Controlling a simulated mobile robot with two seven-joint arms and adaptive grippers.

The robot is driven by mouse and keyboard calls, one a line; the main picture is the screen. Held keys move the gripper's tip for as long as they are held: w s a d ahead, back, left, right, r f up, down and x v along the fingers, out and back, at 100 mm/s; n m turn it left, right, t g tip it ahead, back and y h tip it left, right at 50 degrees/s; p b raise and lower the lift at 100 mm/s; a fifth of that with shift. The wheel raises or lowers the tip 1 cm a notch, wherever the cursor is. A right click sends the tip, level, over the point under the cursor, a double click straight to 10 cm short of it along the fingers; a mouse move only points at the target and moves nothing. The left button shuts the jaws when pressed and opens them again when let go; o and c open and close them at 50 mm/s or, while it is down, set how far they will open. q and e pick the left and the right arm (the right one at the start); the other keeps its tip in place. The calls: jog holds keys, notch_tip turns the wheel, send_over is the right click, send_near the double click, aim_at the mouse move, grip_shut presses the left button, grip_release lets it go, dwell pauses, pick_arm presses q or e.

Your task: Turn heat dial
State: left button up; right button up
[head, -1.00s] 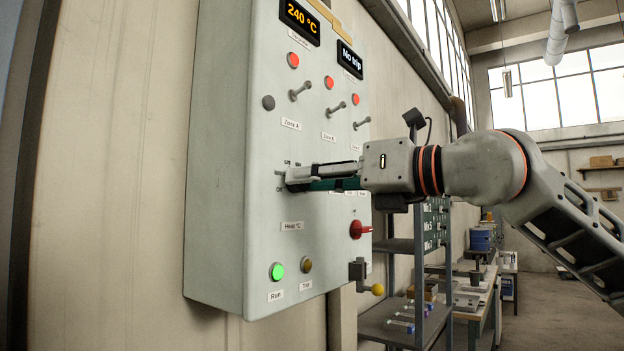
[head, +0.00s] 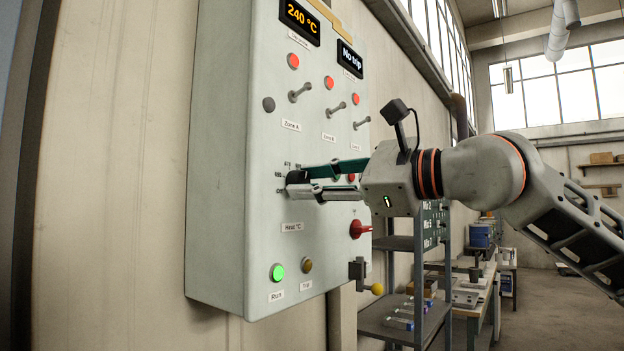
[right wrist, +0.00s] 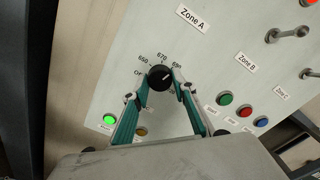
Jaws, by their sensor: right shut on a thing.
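The heat dial is a dark round knob on the grey control panel (head: 230,200), above the "Heat °C" label (head: 292,226). In the right wrist view the dial (right wrist: 160,77) has temperature marks around it, such as 650 and 670. My right gripper (head: 300,182) is shut on the dial, with one green-padded finger on each side of it. In the right wrist view the fingertips of the gripper (right wrist: 161,84) touch the dial's sides. The gripper partly hides the dial in the head view. My left gripper is out of view.
The upper display (head: 300,20) reads 240 °C and the other (head: 350,59) reads "No trip". Toggle switches and red lamps sit above the dial.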

jog(key=n, duration=0.4)
jog(key=shift+n+p, duration=0.3)
jog(key=n, duration=0.2)
jog(key=shift+n, duration=0.6)
jog(key=o, duration=1.1)
jog(key=shift+c, duration=0.2)
jog(key=shift+o, duration=0.2)
jog(key=v, duration=1.2)
